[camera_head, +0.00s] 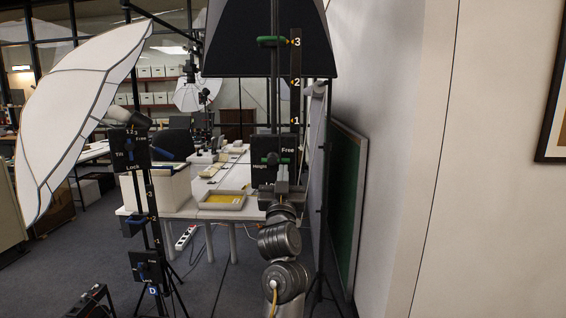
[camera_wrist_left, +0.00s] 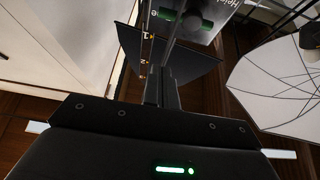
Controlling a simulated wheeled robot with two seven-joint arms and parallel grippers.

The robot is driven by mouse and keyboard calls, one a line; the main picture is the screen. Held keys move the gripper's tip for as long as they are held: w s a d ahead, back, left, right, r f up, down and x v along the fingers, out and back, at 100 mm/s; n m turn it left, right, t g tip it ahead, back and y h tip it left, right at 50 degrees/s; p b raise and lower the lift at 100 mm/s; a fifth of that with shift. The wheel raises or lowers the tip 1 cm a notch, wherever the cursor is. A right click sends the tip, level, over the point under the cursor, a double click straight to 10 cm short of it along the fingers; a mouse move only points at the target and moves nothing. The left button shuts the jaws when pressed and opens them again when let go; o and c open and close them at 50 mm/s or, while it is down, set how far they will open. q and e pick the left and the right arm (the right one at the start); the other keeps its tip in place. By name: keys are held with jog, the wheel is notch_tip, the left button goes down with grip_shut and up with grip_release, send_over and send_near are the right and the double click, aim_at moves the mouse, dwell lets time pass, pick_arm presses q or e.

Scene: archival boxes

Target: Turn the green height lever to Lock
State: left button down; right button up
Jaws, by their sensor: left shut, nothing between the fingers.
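The green height lever (camera_head: 268,159) sits on a black box (camera_head: 290,168) marked Free and Height, on the dark stand in the middle of the head view. It lies roughly sideways; the Lock mark is not visible there. My left gripper (camera_head: 282,180) is shut and empty, just below the lever and in front of the box's lower part. In the left wrist view, the shut fingers (camera_wrist_left: 162,76) point up toward the box and the green lever (camera_wrist_left: 199,23), with a visible gap. I cannot tell whether they touch the box. My right gripper is not in view.
A scale (camera_head: 296,84) numbered 1 to 3 and a green clamp (camera_head: 270,41) are above the box. A white umbrella (camera_head: 80,110) and second stand are left. A table (camera_head: 180,213) with a yellow-bottomed tray (camera_head: 223,207) is behind. A wall (camera_head: 400,130) is close right.

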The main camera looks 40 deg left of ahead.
pick_arm(q)
jog(key=shift+s+r, duration=0.1)
jog(key=shift+r, duration=0.05)
notch_tip(320, 180, up, 6)
jog(key=f+p, duration=0.1)
jog(key=p, duration=0.4)
send_over(284, 161)
jog(key=s+d, duration=0.1)
jog(key=s, duration=0.1)
jog(key=shift+w+d+f+p, duration=0.1)
jog(key=shift+f+p, duration=0.15)
jog(key=shift+f, duration=0.75)
jog(key=shift+w+d+f+p, duration=0.1)
jog(key=shift+f+p, duration=0.1)
jog(key=shift+f, duration=0.75)
jog(key=shift+a, duration=0.15)
jog(key=shift+f+m, duration=0.1)
jog(key=shift+m, duration=0.3)
